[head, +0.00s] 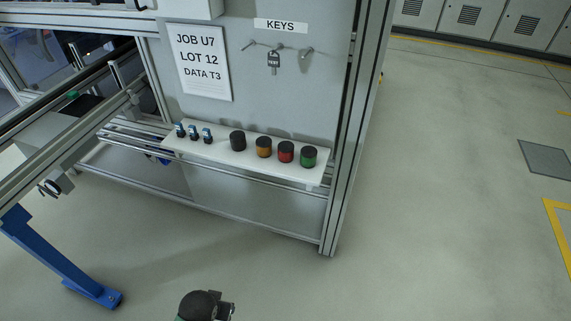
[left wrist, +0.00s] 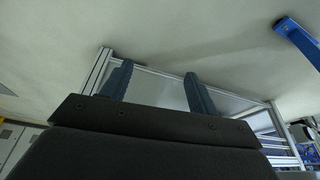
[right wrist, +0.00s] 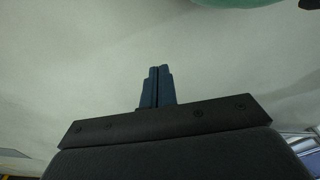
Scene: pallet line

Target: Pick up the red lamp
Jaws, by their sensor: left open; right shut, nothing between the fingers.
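The red lamp (head: 286,155) stands upright on a narrow white shelf (head: 225,153) in the head view. It is a short cylinder with a dark top, between the orange lamp (head: 264,150) on its left and the green lamp (head: 309,159) on its right. My left gripper (left wrist: 158,70) is open and empty in the left wrist view, its fingers pointing toward a metal frame and panel. My right gripper (right wrist: 158,70) is shut with nothing in it, over bare floor in the right wrist view. Neither gripper touches the lamp, and neither wrist view shows it.
A dark cylinder (head: 237,141) and several small blue-and-black parts (head: 193,133) stand further left on the shelf. Above are a paper sign (head: 200,62) and a padlock (head: 273,59) on a hook. An aluminium post (head: 345,150) borders the shelf's right end.

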